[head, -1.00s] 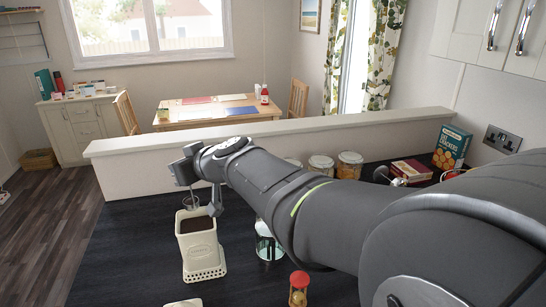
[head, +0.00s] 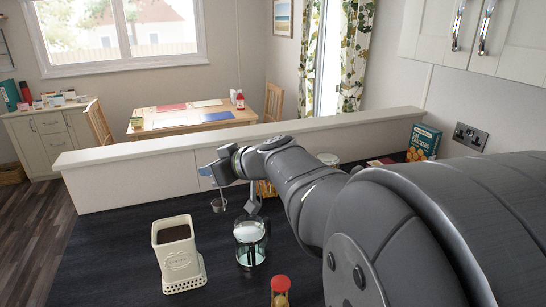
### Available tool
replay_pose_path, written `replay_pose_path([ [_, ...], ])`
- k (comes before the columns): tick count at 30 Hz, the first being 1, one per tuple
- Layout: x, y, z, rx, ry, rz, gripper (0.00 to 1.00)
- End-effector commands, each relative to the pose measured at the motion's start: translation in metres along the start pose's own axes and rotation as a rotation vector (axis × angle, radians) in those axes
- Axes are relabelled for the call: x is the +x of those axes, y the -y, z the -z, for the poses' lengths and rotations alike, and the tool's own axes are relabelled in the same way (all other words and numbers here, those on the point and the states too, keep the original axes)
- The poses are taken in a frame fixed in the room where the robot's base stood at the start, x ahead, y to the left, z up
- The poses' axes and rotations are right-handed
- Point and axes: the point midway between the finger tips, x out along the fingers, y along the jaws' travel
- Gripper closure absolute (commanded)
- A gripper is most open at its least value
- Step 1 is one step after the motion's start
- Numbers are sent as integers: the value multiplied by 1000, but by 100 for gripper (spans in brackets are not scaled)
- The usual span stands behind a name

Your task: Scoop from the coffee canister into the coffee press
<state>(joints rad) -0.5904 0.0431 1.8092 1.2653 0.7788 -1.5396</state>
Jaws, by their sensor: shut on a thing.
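The coffee canister (head: 180,262) is a cream, open-topped box on a perforated base, with dark grounds inside. It stands upright on the dark worktop, left of centre. The coffee press (head: 250,255) is glass with a pale top, to its right. My gripper (head: 222,179) is shut on a small metal scoop (head: 219,205). The scoop hangs in the air, up and right of the canister and up and left of the press, apart from both. I cannot tell how much the scoop holds. My gripper partly hides the scoop's handle.
A red-lidded jar (head: 281,288) stands in front of the press. A low cream partition (head: 130,180) runs behind the worktop. A cracker box (head: 423,143) stands at the back right. My arm hides much of the right side. The worktop left of the canister is clear.

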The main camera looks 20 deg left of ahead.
Motion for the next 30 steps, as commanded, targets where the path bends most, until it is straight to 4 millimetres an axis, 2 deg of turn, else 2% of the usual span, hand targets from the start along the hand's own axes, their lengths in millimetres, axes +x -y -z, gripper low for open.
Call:
replay_pose_path([
  [1, -10, -12, -5, 4, -2, -7, 100],
  [6, -34, -34, -15, 2, -11, -4, 100],
  [12, -49, -45, -21, -1, -19, -1, 100],
  [20, -50, -53, -27, 62, -33, 26, 100],
  [30, -47, -72, -42, 250, -72, 107, 100],
])
